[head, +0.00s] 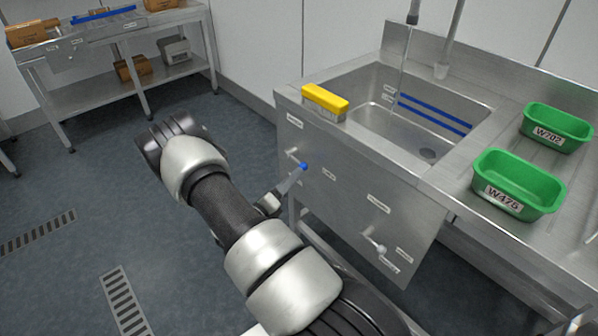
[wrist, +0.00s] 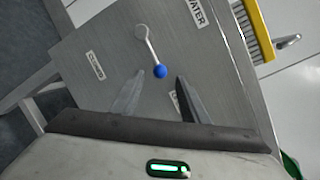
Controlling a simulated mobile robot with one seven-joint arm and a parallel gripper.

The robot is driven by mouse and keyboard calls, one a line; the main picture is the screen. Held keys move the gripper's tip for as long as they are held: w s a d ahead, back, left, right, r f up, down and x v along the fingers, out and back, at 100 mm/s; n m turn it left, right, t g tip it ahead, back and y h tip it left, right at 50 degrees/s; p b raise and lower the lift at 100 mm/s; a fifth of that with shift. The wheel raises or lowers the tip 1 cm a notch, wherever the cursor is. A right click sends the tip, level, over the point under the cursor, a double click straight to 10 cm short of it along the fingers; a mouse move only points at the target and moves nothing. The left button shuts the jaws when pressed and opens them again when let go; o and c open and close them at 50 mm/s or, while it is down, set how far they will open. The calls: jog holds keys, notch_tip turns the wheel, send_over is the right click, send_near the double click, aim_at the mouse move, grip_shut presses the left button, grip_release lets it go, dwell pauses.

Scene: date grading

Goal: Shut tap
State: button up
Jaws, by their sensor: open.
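The tap lever is a short metal arm with a blue ball knob (head: 303,166) on the sink's steel front panel (head: 335,196). In the wrist view, the lever (wrist: 149,48) runs from its pivot to the blue knob (wrist: 160,71), near a label reading WATER. My gripper (wrist: 159,79) is open, with its fingertips on either side of the knob in that view. I cannot tell if they touch it. In the head view my gripper (head: 284,191) is at the panel, just below the knob. A thin stream appears to fall from the spout (head: 413,14) into the sink basin (head: 378,122).
A second lever with a pale knob (head: 379,248) is lower right on the panel. A yellow brush (head: 325,98) lies on the sink rim. Green tubs W702 (head: 557,123) and W475 (head: 517,179) stand on the drainboard. A steel table (head: 88,92) is at back left; floor between is clear.

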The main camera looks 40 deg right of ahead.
jog(key=shift+b+x, duration=0.3)
jog(key=shift+x, duration=2.35)
